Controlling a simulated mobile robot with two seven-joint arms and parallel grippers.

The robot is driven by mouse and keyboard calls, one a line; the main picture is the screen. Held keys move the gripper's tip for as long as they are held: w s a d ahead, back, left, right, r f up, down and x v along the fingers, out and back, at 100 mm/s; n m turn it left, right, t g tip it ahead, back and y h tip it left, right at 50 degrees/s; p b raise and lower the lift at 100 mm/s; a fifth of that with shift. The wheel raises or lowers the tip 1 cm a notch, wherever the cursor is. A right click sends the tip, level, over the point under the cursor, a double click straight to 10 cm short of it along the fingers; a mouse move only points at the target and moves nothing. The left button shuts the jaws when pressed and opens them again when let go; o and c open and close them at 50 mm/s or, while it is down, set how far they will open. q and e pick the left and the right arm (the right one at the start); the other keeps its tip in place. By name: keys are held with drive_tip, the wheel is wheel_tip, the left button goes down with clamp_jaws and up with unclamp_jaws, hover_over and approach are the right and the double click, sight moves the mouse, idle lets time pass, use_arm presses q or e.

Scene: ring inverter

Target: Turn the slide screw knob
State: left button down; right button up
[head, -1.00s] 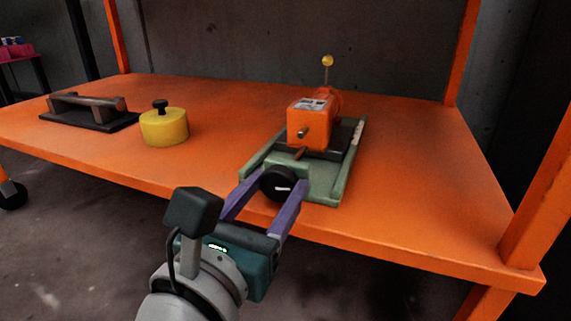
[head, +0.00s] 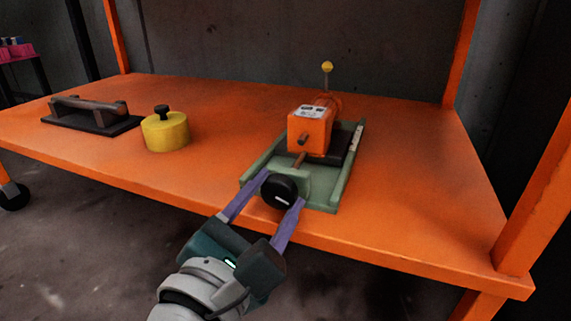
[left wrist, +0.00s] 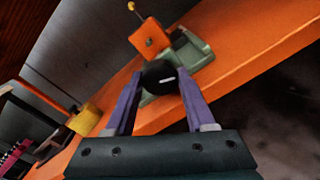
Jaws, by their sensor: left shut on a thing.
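The slide screw knob (head: 279,190) is a round black knob with a short white mark, on the front end of a green slide base (head: 325,193). An orange block (head: 309,133) with a yellow-tipped lever sits on the slide behind it. My left gripper (head: 282,186) is shut on the knob, with one purple finger on each side and the wrist tilted. The left wrist view also shows the knob (left wrist: 158,74) between the fingers. The contact faces are partly hidden. My right gripper is not in view.
All stands on an orange table (head: 210,188), with the slide near its front edge. A yellow cylinder (head: 166,135) with a black top knob and a dark plate with a handle (head: 92,112) stand to the left. Orange posts rise at the table's corners.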

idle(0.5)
use_arm(q)
drive_tip(key=shift+c, duration=1.2)
unclamp_jaws()
